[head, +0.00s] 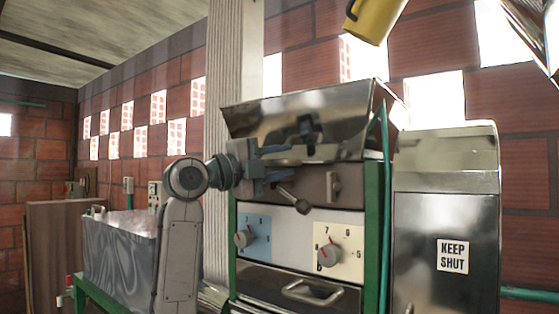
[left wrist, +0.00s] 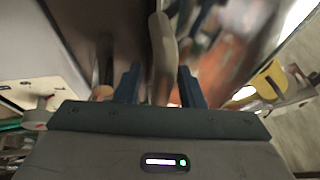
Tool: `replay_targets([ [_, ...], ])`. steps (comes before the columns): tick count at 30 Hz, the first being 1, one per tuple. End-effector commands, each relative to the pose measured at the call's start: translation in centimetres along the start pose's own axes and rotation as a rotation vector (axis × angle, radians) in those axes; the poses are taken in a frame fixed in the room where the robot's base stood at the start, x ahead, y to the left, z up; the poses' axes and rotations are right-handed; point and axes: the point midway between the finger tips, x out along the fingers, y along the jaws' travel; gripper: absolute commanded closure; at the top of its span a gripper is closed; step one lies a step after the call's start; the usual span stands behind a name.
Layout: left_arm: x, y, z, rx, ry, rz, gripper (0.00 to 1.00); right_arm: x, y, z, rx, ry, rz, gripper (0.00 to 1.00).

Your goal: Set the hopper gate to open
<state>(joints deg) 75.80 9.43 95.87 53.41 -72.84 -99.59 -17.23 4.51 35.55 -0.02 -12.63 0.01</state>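The steel hopper (head: 350,115) sits on top of the green-framed machine. Below it, a dark front strip carries a short lever with a dark knob (head: 302,206) and a small upright handle (head: 333,187). I cannot tell which of them works the gate, or its setting. My left gripper (head: 290,155) is in front of the hopper and hides part of this strip. In the left wrist view, its two blue fingers (left wrist: 159,88) stand apart, with a grey-brown bar (left wrist: 163,55) between them and gaps at both sides. My right gripper is not in view.
Two red-pointer dials, left (head: 243,238) and right (head: 327,253), and a drawer handle (head: 313,293) are below. A steel cabinet labelled KEEP SHUT (head: 453,256) stands at right. A yellow container (head: 375,15) hangs above. A grey tub (head: 120,245) stands at left.

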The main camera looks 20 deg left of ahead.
Motion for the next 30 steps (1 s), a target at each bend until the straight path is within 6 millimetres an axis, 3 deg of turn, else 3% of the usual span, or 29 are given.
replay_targets([
  [1,0.0,0.0,0.0,0.0,0.0,0.0,0.69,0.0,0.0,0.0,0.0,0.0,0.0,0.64],
  [6,0.0,0.0,0.0,0.0,0.0,0.0,1.0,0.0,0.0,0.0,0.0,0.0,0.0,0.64],
  [13,-0.5,-0.1,-0.2,0.003,-0.001,-0.003,1.0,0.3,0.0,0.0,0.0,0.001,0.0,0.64],
  [22,-5.4,-1.1,-2.2,0.006,-0.001,-0.005,1.0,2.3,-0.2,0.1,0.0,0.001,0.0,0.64],
  [30,-5.9,-1.4,-2.5,0.002,0.001,-0.004,1.0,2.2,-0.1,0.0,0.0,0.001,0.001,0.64],
])
